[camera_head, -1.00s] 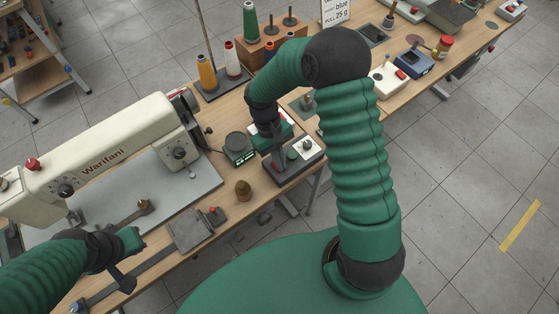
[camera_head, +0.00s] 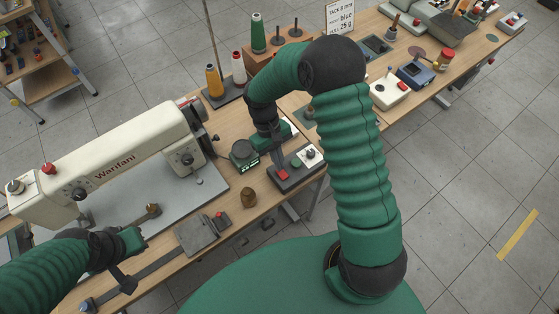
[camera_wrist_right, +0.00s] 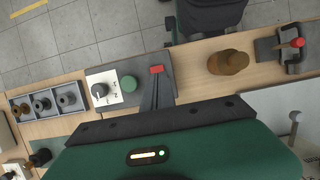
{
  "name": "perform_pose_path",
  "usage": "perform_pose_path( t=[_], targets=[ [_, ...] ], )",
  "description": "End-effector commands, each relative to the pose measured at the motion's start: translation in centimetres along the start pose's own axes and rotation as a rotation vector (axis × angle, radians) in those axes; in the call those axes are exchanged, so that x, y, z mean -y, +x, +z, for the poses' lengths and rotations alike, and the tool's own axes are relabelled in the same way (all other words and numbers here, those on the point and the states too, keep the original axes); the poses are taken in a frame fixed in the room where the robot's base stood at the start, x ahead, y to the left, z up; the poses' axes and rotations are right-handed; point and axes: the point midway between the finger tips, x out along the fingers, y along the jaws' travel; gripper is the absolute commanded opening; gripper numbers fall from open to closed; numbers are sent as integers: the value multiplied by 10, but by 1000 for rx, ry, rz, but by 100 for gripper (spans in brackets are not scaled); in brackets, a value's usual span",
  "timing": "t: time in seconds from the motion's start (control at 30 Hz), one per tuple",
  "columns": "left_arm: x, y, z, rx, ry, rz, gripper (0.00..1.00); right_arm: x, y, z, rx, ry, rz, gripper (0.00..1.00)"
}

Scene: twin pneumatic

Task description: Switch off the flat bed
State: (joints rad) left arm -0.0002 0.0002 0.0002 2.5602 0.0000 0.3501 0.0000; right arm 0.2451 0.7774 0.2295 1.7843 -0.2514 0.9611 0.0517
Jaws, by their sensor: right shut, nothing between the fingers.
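The flat bed is a cream sewing machine marked Wanfani (camera_head: 120,160) on a grey plate at the left of the table. A dark switch box (camera_head: 318,165) lies at the table's front edge, right of it. It carries a red button (camera_head: 283,175), a green button (camera_head: 296,163) and a white panel with a knob (camera_head: 311,154). My right gripper (camera_head: 280,166) is shut and empty, its tips at the red button. In the right wrist view the fingers (camera_wrist_right: 157,88) reach the red button (camera_wrist_right: 156,69); contact is unclear. My left gripper (camera_head: 138,240) is in front of the plate, its jaws unclear.
A grey clamp (camera_head: 203,233) lies near the front edge. Thread spools (camera_head: 239,68) stand behind. Small instruments (camera_head: 389,91) are at the right.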

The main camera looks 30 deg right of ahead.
Motion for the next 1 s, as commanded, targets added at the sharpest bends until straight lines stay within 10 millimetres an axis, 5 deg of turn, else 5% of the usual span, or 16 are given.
perform_pose_path(
  t=[0.03,0.1,0.43,1.0],
  targets=[
    [0,-26,-6,-1,0,0,0,1,-26,9,-1,-1,0,0],
    [0,-8,-3,-2,0,0,0,0,-30,9,-7,2,1,0],
    [0,-5,-1,0,0,0,0,0,-93,32,-4,0,-1,0],
    [0,-6,-2,-1,0,0,0,0,-103,37,0,0,-2,0]
  ],
)
